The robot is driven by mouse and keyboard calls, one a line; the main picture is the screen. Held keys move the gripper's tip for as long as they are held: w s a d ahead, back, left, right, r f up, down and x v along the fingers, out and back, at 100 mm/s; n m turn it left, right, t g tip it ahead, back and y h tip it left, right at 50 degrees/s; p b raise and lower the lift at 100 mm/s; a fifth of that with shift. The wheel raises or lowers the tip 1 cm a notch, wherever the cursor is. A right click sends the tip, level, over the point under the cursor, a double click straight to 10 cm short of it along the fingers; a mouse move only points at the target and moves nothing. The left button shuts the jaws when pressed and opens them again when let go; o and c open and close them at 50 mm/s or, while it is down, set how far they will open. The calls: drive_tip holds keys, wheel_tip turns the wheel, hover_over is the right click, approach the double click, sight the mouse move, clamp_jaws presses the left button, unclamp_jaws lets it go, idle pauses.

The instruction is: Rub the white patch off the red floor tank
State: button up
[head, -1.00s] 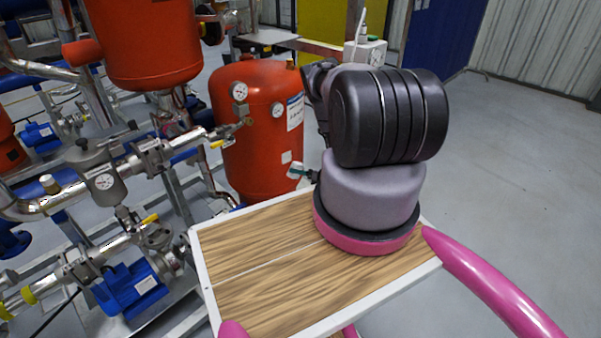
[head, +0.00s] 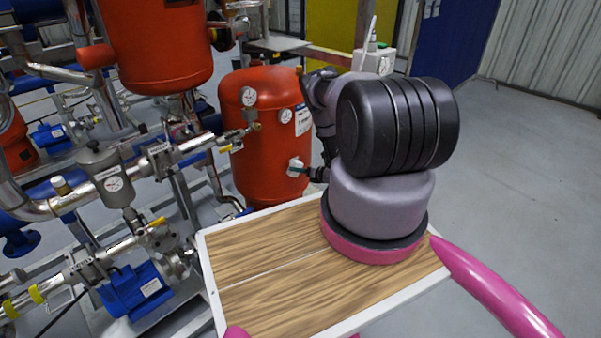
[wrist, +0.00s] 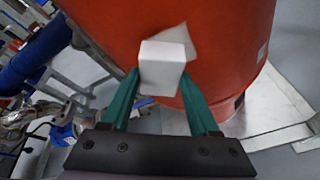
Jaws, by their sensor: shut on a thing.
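The red floor tank (head: 262,165) stands beyond the wooden deck in the head view and fills the top of the wrist view (wrist: 230,40). My gripper (wrist: 160,85) has green fingers shut on a white block (wrist: 162,65). In the head view the gripper (head: 304,172) and block (head: 294,165) are at the tank's lower right front. The block is at the tank's surface; I cannot tell for sure whether it touches. A whitish patch (wrist: 183,36) shows on the tank just above and right of the block, partly hidden by it.
Pipes, gauges and a blue pump (head: 135,288) crowd the left. Another red tank (head: 155,50) hangs above, left of the floor tank. A grey box (head: 375,60) stands behind my arm. The floor at right is open.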

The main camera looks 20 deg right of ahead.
drive_tip(key=shift+w+a, duration=0.25)
drive_tip(key=shift+w, duration=0.9)
idle(0.4)
drive_tip(key=shift+d, duration=0.1)
drive_tip(key=d, duration=0.2)
drive_tip(key=w+d, duration=0.1)
drive_tip(key=shift+d, duration=0.35)
drive_tip(key=shift+a, duration=0.1)
drive_tip(key=shift+s+a, duration=0.2)
drive_tip(key=shift+a, duration=1.45)
drive_tip(key=shift+a+r, duration=0.1)
drive_tip(key=shift+a, duration=0.15)
drive_tip(key=shift+c, duration=0.6)
drive_tip(key=shift+w+d, duration=0.2)
drive_tip(key=shift+d, duration=1.8)
drive_tip(key=shift+s, duration=0.15)
